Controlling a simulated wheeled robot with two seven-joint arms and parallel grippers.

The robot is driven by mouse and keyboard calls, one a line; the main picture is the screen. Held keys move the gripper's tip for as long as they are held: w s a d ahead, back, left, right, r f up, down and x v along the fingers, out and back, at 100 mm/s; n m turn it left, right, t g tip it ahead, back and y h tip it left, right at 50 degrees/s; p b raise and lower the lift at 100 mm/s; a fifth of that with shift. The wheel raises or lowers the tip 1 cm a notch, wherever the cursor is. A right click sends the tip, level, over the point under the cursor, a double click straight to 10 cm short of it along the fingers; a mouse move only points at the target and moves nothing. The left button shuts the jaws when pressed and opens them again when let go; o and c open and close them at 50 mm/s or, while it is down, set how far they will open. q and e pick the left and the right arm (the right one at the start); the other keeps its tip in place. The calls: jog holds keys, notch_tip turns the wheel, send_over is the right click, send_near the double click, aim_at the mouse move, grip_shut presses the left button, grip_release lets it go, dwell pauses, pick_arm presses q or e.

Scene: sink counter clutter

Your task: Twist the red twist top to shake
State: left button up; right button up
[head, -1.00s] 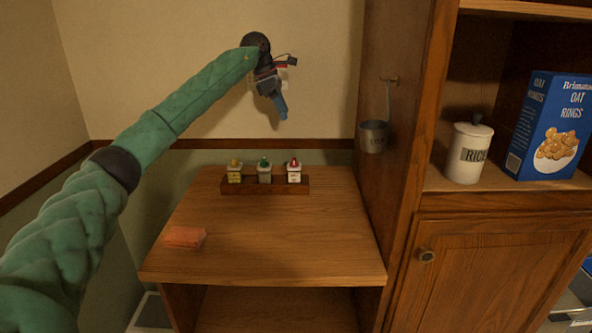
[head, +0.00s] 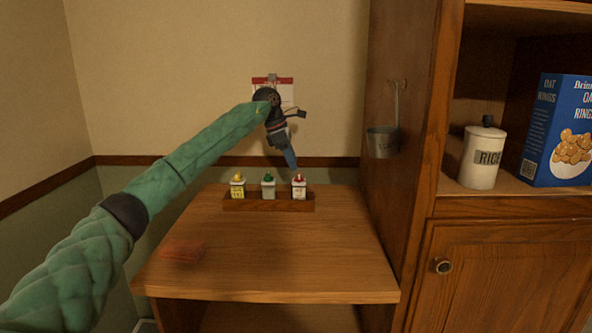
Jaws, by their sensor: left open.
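The red twist top (head: 299,177) sits on a small white container (head: 299,190) at the right end of a wooden rack (head: 259,205) on the counter. Next to it in the rack stand a container with a green top (head: 268,177) and one with a yellow top (head: 237,178). My left gripper (head: 291,161) points down just above and slightly left of the red top. It is open with nothing seen in it; any gap to the top is hard to judge. My right gripper is not in view.
An orange-red block or sponge (head: 183,250) lies at the counter's left. A metal cup (head: 382,143) hangs on the cabinet side at the right. A rice canister (head: 483,157) and a cereal box (head: 560,135) stand on the shelf. The counter's front is clear.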

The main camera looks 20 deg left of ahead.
aim_at(298, 174)
pick_arm(q)
jog(key=shift+x, duration=1.9)
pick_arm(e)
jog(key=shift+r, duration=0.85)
pick_arm(q)
jog(key=shift+c, duration=0.4)
jog(key=c, duration=0.9)
